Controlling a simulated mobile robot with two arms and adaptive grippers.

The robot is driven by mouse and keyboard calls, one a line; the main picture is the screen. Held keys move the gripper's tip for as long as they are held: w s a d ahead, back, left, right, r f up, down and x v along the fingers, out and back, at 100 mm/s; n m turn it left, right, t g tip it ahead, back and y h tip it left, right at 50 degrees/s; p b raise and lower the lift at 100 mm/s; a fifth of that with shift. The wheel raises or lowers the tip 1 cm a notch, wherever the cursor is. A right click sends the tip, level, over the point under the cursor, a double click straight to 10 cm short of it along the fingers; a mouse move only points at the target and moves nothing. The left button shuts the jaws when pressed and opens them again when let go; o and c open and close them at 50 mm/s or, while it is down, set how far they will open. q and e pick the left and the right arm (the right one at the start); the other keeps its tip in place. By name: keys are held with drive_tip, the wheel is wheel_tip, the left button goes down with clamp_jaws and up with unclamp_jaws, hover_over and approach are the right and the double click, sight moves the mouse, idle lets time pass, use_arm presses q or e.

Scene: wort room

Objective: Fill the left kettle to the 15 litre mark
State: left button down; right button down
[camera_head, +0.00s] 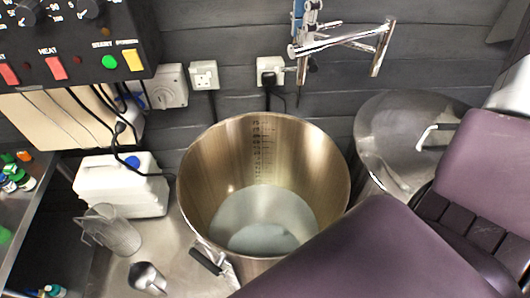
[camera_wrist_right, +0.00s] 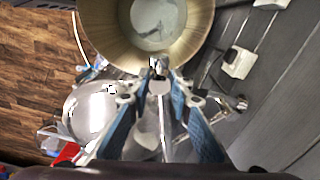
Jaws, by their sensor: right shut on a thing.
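The left kettle (camera_head: 205,165) is a wide steel pot, open at the top, with cloudy pale water (camera_head: 262,215) in its lower part. A dark scale (camera_head: 262,145) runs down its far inner wall; its numbers are too small to read surely. The water surface lies near the scale's lower end. A chrome tap (camera_head: 340,40) stands out from the wall behind the kettle. My right gripper (camera_head: 302,20) is at the tap's left end. In the wrist view its blue-padded fingers (camera_wrist_right: 160,78) close on a small chrome part of it. I see no clear water stream. My left gripper is out of view.
A lidded steel kettle (camera_head: 385,115) stands at right. A white canister (camera_head: 120,195), clear jug (camera_head: 118,235) and small steel cup (camera_head: 147,277) are at left. A control panel (camera_head: 75,45) hangs upper left. Wall sockets (camera_head: 204,75) sit behind the left kettle.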

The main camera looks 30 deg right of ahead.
drive_tip(key=c, duration=1.7)
unclamp_jaws()
drive_tip(key=shift+o, duration=0.2)
drive_tip(key=shift+r, duration=0.1)
wheel_tip(320, 180, up, 12)
